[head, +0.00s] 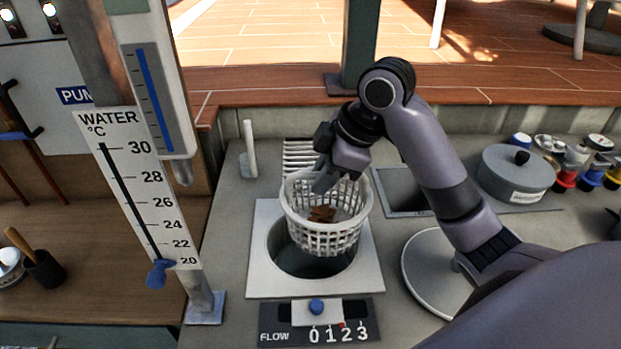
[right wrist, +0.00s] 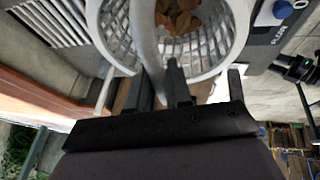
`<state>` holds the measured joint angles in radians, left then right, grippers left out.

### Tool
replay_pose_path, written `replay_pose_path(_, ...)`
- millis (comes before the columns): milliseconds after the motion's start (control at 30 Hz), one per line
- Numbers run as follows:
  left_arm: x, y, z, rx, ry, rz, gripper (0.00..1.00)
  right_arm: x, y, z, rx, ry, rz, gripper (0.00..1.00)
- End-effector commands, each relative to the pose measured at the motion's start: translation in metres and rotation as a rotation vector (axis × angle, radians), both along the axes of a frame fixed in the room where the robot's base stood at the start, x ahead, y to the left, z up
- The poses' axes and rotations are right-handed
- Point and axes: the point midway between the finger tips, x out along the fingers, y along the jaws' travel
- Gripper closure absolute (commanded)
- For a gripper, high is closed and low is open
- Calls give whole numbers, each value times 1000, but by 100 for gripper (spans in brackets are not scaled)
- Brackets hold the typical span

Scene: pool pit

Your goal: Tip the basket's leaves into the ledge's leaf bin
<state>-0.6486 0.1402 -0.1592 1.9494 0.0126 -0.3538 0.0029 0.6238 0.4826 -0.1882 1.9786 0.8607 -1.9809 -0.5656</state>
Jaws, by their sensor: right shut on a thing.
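The white lattice basket (head: 327,238) hangs over the round opening of a square pale skimmer plate (head: 262,280), its lower part at or just above the hole. Brown leaves (head: 322,214) lie on its bottom and also show in the right wrist view (right wrist: 180,16). My right gripper (head: 326,180) is shut on the basket's handle (right wrist: 148,50), at the basket's far rim in the head view. A dark rectangular recess (head: 403,190) in the ledge, right of the basket, may be the leaf bin; no label on it is readable. My left gripper is not in view.
A FLOW slider panel (head: 320,322) lies in front of the plate. A round lid (head: 437,270) lies under my right arm. A grey lidded pot (head: 515,173) and coloured valves (head: 575,165) stand right. A slatted grille (head: 299,156) is behind the basket. A thermometer board (head: 137,190) stands left.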

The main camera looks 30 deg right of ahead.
Motion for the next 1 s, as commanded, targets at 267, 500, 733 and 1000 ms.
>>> replay_pose_path(267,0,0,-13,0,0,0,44,-14,-68,11,-7,-4,-85,100)
replay_pose_path(500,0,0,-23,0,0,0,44,-35,-117,34,-7,-4,-149,100)
replay_pose_path(733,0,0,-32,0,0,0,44,-60,-152,64,-7,-5,-208,100)
replay_pose_path(1000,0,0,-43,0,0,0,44,-95,-178,107,-7,-6,-263,100)
